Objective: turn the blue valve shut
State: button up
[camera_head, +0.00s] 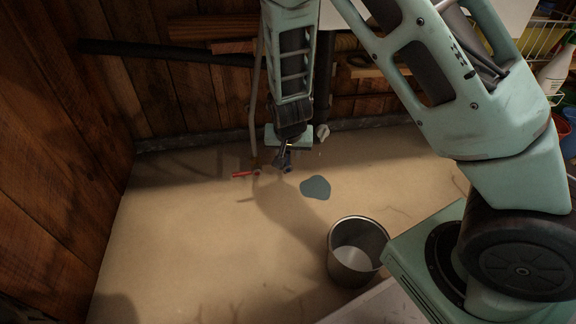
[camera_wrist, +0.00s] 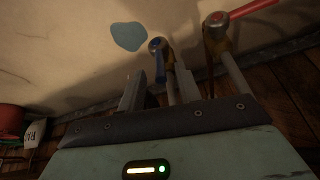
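The blue valve (camera_wrist: 156,46) shows in the wrist view as a round body with a blue lever (camera_wrist: 160,77) pointing down the picture, roughly along its pipe. In the head view the blue valve (camera_head: 285,167) sits just below my gripper (camera_head: 286,148), partly hidden by it. In the wrist view my gripper (camera_wrist: 160,86) is open, with one finger on each side of the blue lever. I cannot tell whether a finger touches it.
A valve with a red lever (camera_wrist: 252,10) stands close to the right; its red lever (camera_head: 243,174) also shows in the head view. A blue-grey puddle (camera_head: 315,187) lies on the floor. A metal bucket (camera_head: 334,258) stands nearer. Wooden walls (camera_head: 60,170) bound the left and back.

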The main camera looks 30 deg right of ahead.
aim_at(288, 160)
jog(key=shift+b+x, duration=0.7)
jog(key=shift+x, duration=0.95)
grip_shut()
